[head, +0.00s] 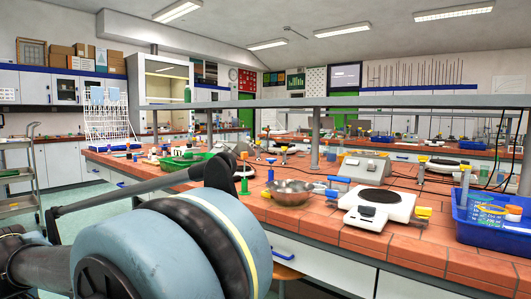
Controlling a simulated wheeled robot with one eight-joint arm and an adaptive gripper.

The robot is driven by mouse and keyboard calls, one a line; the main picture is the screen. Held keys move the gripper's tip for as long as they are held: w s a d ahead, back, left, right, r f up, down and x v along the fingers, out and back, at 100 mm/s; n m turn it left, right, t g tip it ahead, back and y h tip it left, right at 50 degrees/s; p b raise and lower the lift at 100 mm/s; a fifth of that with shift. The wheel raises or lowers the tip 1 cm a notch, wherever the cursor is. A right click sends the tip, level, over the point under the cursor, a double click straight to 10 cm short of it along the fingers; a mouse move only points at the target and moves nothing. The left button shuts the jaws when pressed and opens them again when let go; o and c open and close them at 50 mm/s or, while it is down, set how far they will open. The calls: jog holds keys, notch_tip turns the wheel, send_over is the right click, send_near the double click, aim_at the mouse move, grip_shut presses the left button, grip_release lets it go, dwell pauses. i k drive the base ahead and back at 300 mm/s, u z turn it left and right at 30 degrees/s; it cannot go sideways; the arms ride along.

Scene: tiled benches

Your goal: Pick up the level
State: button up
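I cannot pick out a level for certain among the many small items on the benches. My own blue-grey arm fills the lower left of the head view and hides part of the near bench's front and the floor. Dark parts (238,172) show just past the big arm link, in front of the tiled bench, and may belong to my gripper. Its fingertips are not clear, so I cannot see whether it is open or holds anything.
The orange-tiled bench (425,246) holds a metal bowl (290,191), a white scale with a dark plate (378,206), a blue crate (476,233) and a green tray (178,163). A grey shelf (380,101) spans above it. A cart (22,180) stands left; floor is free beside it.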

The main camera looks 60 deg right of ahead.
aim_at(267, 194)
jog(key=z, duration=0.15)
jog(key=k, duration=0.5)
jog(key=z, duration=2.4)
